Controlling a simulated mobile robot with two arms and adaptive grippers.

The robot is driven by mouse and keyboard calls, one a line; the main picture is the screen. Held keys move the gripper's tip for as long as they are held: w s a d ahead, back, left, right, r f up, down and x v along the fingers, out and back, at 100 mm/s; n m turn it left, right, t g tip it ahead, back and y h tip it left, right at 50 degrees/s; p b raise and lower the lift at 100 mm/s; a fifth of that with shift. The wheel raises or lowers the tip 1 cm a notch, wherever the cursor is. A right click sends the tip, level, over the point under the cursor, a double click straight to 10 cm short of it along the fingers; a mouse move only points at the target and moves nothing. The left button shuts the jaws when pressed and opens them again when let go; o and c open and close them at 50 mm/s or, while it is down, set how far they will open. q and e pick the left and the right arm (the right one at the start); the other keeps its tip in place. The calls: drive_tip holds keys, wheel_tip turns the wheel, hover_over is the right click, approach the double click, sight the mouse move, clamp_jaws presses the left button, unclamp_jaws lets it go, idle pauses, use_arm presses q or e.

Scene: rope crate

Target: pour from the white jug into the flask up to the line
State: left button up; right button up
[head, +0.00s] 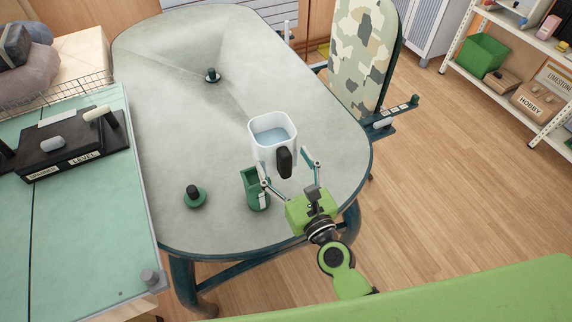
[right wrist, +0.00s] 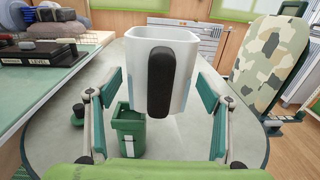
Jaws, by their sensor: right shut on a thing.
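The white jug (head: 266,150) stands upright, with pale blue liquid inside and its black handle (head: 284,162) facing me. My right gripper (head: 286,163) is shut on the jug, one finger on each side; the right wrist view shows the jug (right wrist: 186,75) between the fingers. A green, box-shaped vessel (head: 250,184), which I take for the flask, stands on the table just left of the jug and partly behind a finger. It also shows in the right wrist view (right wrist: 130,130), with a white patch on its side. I cannot make out its fill or line. My left gripper is not in view.
The grey-green oval table (head: 170,110) is mostly clear. Dark green knobbed pieces stand on it at front left (head: 194,196) and at the back (head: 212,76). A second table (head: 70,230) with a black box (head: 75,152) adjoins at left. A camouflage-covered board (head: 362,50) stands behind right.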

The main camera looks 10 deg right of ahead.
drive_tip(key=shift+w+d+r, duration=0.15)
drive_tip(key=shift+d, duration=0.15)
drive_tip(key=shift+a+f+b, duration=0.15)
drive_tip(key=shift+f+b, duration=0.35)
drive_tip(key=shift+b, duration=0.1)
wheel_tip(320, 180, down, 2)
drive_tip(key=shift+f+b, duration=0.1)
drive_tip(key=shift+b, duration=0.9)
drive_tip(key=shift+r+p, duration=0.35)
drive_tip(key=shift+w+d+r+n+p, duration=0.1)
drive_tip(key=shift+d+r+n+p, duration=0.35)
drive_tip(key=shift+n, duration=0.55)
drive_tip(key=n, duration=0.1)
drive_tip(key=n+p, duration=0.1)
drive_tip(key=shift+d+r+n, duration=0.3)
drive_tip(key=shift+d+r, duration=0.05)
use_arm(q)
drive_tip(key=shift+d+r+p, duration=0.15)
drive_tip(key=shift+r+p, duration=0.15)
drive_tip(key=shift+p, duration=0.25)
use_arm(e)
drive_tip(key=n, duration=0.4)
drive_tip(key=shift+w+d+f, duration=0.1)
drive_tip(key=shift+d+f, duration=0.1)
drive_tip(key=shift+f, duration=0.05)
